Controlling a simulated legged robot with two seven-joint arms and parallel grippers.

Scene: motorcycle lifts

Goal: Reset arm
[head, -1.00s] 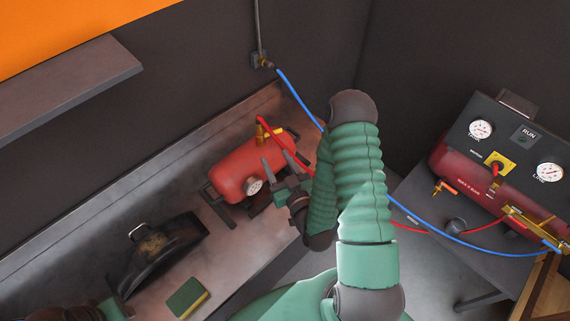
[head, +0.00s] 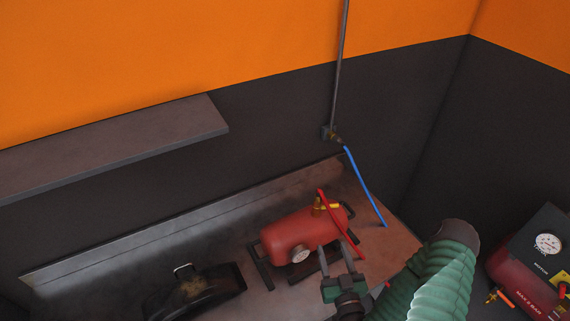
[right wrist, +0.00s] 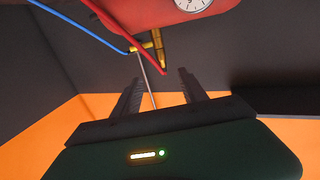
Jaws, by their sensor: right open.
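My right arm enters the head view at the lower right, and its gripper (head: 338,256) is beside the front of a red air tank (head: 292,238) on the metal bench (head: 255,280). The jaws are open with nothing between them. In the right wrist view the two dark fingers of the gripper (right wrist: 158,84) stand apart, and the red tank (right wrist: 150,10) with its gauge is at the top edge. Contact between gripper and tank cannot be told. My left gripper is not in view.
A red hose (head: 342,222) arches from the tank's brass fitting. A blue hose (head: 362,185) hangs from the wall outlet. A dark fender-like part (head: 205,290) lies on the bench at left. A shelf (head: 120,140) juts from the wall.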

